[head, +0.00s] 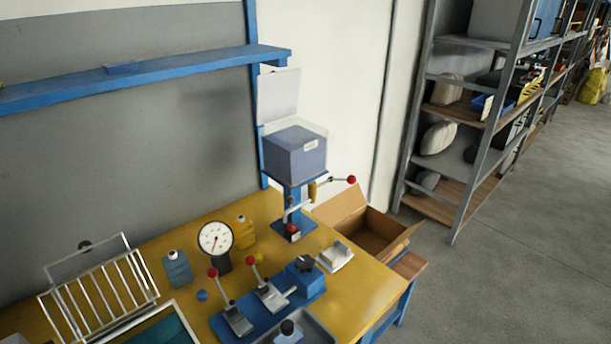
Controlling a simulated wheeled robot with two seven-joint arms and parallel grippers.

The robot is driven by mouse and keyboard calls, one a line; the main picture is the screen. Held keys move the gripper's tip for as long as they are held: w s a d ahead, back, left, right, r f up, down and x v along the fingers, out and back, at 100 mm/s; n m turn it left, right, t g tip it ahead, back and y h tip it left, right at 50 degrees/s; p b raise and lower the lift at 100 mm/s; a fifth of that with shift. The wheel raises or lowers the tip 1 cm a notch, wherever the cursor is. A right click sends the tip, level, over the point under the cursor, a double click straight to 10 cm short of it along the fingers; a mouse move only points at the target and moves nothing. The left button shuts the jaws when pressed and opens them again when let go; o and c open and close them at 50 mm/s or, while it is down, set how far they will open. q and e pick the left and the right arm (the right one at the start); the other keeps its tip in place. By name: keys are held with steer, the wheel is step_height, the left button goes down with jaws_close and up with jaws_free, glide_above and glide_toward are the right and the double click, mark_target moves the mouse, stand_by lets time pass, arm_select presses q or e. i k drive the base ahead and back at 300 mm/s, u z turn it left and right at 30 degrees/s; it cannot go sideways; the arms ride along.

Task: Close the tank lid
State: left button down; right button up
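A blue-grey box-shaped tank (293,156) with a small white label stands on a blue post at the back right of the yellow bench. Clear-looking walls rise around its top. A pale flat panel (278,95), which looks like its lid, stands upright at the tank's back edge, tilted open. Whether the panel is hinged there is too small to tell. A lever with a red knob (351,180) sticks out to the right below the tank. Neither of my grippers is in view.
The yellow bench (350,285) holds a dial gauge (215,238), a wire rack (105,290), bottles and a blue base with red-knobbed levers (240,318). An open cardboard box (372,233) stands beyond the bench's right end. A blue wall shelf (150,75) runs above. Floor at right is clear.

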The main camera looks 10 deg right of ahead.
mark_target(277, 92)
steer(key=k, duration=0.5)
steer(key=z, duration=1.6)
steer(key=i, duration=2.25)
steer(key=u, duration=1.4)
